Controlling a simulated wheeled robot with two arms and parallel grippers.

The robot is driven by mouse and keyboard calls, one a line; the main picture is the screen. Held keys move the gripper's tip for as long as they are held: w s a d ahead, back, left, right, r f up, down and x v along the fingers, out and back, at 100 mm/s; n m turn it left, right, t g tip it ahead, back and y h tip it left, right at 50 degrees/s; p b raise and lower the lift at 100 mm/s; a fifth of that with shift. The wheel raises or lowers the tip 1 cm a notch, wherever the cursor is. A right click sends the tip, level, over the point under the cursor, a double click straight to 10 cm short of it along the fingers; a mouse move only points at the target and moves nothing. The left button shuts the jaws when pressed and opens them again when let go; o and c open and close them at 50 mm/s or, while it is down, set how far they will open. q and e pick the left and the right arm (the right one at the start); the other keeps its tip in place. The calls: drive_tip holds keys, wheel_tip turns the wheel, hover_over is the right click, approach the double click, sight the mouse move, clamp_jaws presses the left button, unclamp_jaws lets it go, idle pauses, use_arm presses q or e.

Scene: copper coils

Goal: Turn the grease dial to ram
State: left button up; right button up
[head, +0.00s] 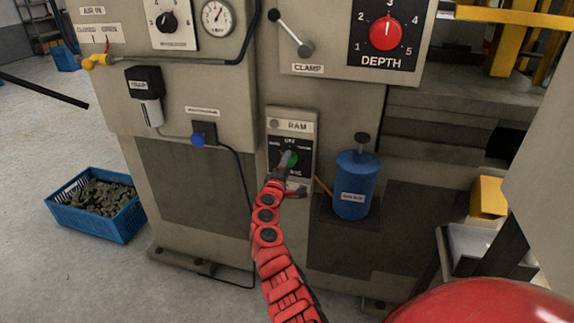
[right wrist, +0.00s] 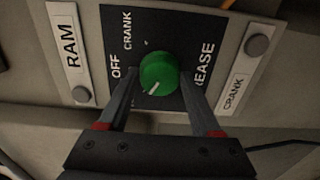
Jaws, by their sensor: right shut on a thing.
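The green grease dial (head: 291,159) sits on a black plate on the machine front, below a RAM label (head: 293,126). In the right wrist view the dial (right wrist: 160,70) is large, with OFF, CRANK and GREASE lettering around it, the GREASE partly covered. Its white pointer mark points to the lower left in that view, past OFF and away from CRANK; the lettering there is hidden by a finger. My right gripper (right wrist: 160,84) is shut on the dial, one finger on each side. In the head view this gripper (head: 284,167) reaches up to the plate. My left gripper is not in view.
A blue canister (head: 354,190) stands on a ledge just right of the dial panel. Above are a red DEPTH dial (head: 385,33) and a CLAMP lever (head: 292,34). A blue crate (head: 98,224) of small parts sits on the floor at left.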

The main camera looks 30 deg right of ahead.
idle(0.4)
drive_tip(key=o, duration=1.3)
drive_tip(key=shift+o, duration=0.2)
drive_tip(key=shift+a, duration=0.1)
drive_tip(key=p+v, duration=0.1)
drive_tip(key=v, duration=1.6)
drive_tip(key=shift+s, duration=0.2)
